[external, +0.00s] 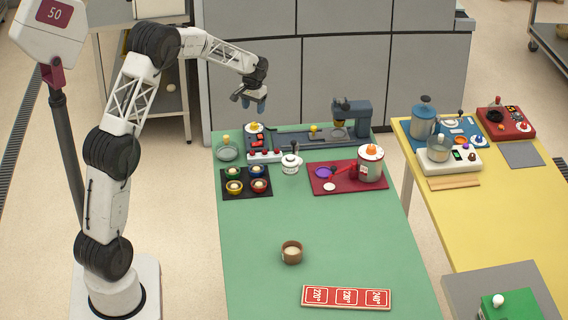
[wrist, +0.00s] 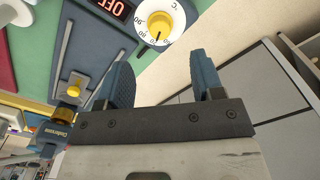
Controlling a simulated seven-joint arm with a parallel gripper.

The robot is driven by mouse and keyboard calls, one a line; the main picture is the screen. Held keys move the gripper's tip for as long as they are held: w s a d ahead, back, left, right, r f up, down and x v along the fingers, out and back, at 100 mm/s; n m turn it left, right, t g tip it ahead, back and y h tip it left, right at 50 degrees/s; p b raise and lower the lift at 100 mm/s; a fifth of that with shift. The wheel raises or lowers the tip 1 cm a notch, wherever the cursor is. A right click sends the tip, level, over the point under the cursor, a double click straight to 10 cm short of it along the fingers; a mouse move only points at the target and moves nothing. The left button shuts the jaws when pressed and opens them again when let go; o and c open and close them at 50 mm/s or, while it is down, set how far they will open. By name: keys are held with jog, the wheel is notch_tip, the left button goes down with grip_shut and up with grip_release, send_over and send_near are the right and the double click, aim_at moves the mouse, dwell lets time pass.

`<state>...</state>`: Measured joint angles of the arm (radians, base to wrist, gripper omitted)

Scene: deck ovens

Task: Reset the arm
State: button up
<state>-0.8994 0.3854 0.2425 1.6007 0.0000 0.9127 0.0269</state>
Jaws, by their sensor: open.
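My gripper (external: 250,103) is raised above the far left edge of the green table (external: 240,290). In the wrist view its two blue fingers (wrist: 165,85) stand apart with nothing between them. A white dial with a yellow knob (wrist: 160,25) shows beyond the fingers in the wrist view, beside a red-lit display (wrist: 112,10). The arm rises from its white base at the left and bends over toward the table's far end.
A red mat (external: 322,180) holds a white pot (external: 370,168). A brown cup (external: 292,252) and a red number strip (external: 346,297) are nearer. Grey cabinets (external: 340,75) stand behind.

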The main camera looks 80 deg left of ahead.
dwell(0.6)
jog(key=shift+w+d+r, duration=0.15)
jog(key=shift+d+r, duration=0.15)
jog(key=shift+d, duration=0.1)
jog(key=d+r+m, duration=0.2)
jog(key=d+r, duration=0.4)
jog(key=d, duration=0.7)
jog(key=d+r+m+t, duration=0.1)
jog(key=d+r, duration=0.4)
jog(key=d, duration=0.8)
jog(key=d+r+m, duration=0.2)
jog(key=d+r, duration=0.4)
jog(key=d, duration=0.7)
jog(key=s+d+r+m, duration=0.1)
jog(key=s+d+r, duration=0.1)
jog(key=s+d, duration=0.5)
jog(key=s+d+r+m, duration=0.1)
jog(key=s+d, duration=0.2)
jog(key=d, duration=0.8)
jog(key=s+d+f+m+t, duration=0.1)
jog(key=s+d+f+m, duration=0.2)
jog(key=s+d, duration=0.9)
jog(key=s, duration=0.4)
jog(key=shift+t, duration=0.3)
jog(key=shift+d, duration=0.1)
